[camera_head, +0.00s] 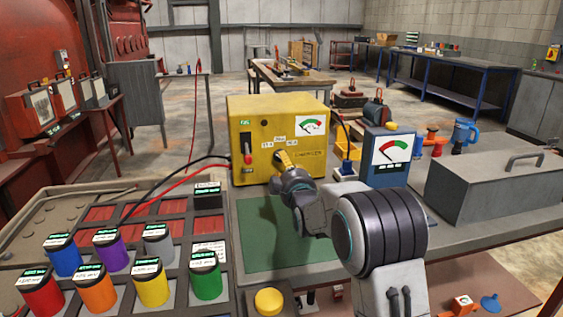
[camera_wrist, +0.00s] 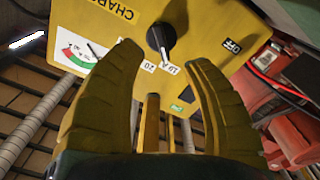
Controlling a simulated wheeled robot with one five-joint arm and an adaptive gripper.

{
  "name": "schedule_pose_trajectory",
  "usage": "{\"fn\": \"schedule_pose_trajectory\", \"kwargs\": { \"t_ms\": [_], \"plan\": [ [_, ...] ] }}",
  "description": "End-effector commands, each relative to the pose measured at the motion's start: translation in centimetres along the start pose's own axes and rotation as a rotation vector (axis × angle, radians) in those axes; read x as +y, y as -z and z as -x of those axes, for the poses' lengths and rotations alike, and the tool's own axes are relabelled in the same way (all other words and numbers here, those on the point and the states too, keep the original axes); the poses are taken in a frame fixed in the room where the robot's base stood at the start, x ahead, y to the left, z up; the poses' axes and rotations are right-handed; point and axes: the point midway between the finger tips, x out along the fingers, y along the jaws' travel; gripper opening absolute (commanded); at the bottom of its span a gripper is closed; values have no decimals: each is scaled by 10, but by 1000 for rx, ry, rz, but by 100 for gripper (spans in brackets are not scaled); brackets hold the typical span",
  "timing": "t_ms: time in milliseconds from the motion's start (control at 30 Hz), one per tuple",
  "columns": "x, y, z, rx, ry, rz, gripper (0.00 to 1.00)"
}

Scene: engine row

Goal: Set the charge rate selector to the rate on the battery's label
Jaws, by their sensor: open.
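The yellow charger (camera_head: 247,112) stands on the bench behind my gripper (camera_head: 284,160), with a meter, a red lever and printed labels on its face. In the wrist view, its black selector knob (camera_wrist: 160,36) has a white pointer turned toward the labels that look like 20 and 10. Which one it marks I cannot tell. A plate marked OFF (camera_wrist: 232,46) is to the right. My gripper (camera_wrist: 163,62) is open, its fingertips on either side below the knob, apart from it. A dark block (camera_head: 208,196), possibly the battery, has a label too small to read.
A tray (camera_head: 176,203) of several coloured cylinders fills the front left. Red and black cables (camera_head: 180,178) run from the charger leftward. A blue meter (camera_head: 388,172) and a grey toolbox (camera_head: 495,185) stand at right. The green mat (camera_head: 255,238) is clear.

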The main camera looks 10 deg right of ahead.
Motion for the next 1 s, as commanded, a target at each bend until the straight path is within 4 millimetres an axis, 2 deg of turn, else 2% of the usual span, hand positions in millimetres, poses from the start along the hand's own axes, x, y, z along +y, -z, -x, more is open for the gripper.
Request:
{"fn": "schedule_pose_trajectory", "kwargs": {
  "t_ms": [500,700,1000],
  "plan": [
    [0,0,-51,-1,1,-2,45],
    [0,0,-61,-1,1,-2,45],
    [0,0,-64,-2,2,-2,45]
  ]
}}
